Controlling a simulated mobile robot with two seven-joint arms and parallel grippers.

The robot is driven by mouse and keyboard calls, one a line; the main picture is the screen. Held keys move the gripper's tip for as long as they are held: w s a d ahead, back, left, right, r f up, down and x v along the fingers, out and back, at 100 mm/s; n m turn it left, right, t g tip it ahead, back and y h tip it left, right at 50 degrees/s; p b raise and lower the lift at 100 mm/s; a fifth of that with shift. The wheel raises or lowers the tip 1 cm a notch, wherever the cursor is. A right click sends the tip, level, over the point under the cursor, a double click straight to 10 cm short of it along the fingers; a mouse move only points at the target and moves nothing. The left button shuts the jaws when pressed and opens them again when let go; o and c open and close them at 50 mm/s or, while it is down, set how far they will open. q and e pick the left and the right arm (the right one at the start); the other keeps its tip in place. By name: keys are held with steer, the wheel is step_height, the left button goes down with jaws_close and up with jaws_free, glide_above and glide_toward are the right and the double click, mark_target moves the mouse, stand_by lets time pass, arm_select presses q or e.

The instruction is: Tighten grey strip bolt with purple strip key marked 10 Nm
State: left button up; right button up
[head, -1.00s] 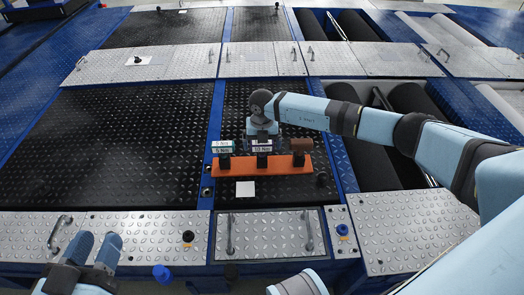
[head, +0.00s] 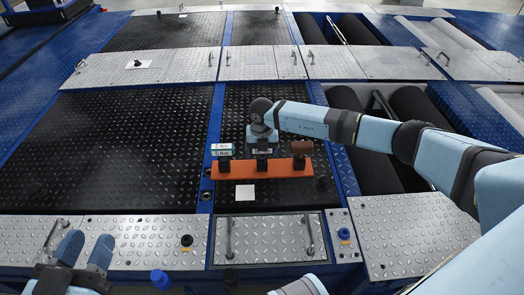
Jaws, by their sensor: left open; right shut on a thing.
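An orange rack (head: 235,171) on the black tread plate holds several upright keys in a row. The left key (head: 221,151) has a teal strip and a white label. The right key (head: 301,148) has a brown head. My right gripper (head: 263,146) reaches down over the middle key (head: 264,152) and is shut on it. Its label is small and mostly covered, so I cannot read it or confirm a purple strip. The key still appears to stand in the rack. My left gripper (head: 86,250) is open and empty at the lower left. I cannot make out which bolt has a grey strip.
A black knob-like part (head: 187,240) stands on the front silver plate, with blue-based ones (head: 344,234) and (head: 160,279) nearby. A white square (head: 245,191) lies before the rack. Handles stand on the silver plates. Dark rollers (head: 375,165) sit in an opening at right.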

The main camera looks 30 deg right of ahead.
step_height(320, 180, up, 12)
steer(key=p, duration=0.5)
steer(key=shift+r, duration=0.1)
arm_select(q)
steer(key=shift+s+d+r+n+y+p, duration=0.15)
steer(key=shift+s+r+n+p, duration=0.25)
steer(key=shift+r+n, duration=0.25)
steer(key=shift+s+d+r+n+y+p, duration=0.1)
steer(key=shift+s+d+r+n+p, duration=0.1)
steer(key=shift+s+r+n+p, duration=0.45)
steer(key=shift+d+r+n+y+p, duration=0.15)
steer(key=shift+r+n, duration=0.25)
steer(key=shift+r, duration=0.45)
arm_select(e)
step_height(320, 180, up, 7)
steer(key=shift+r, duration=0.2)
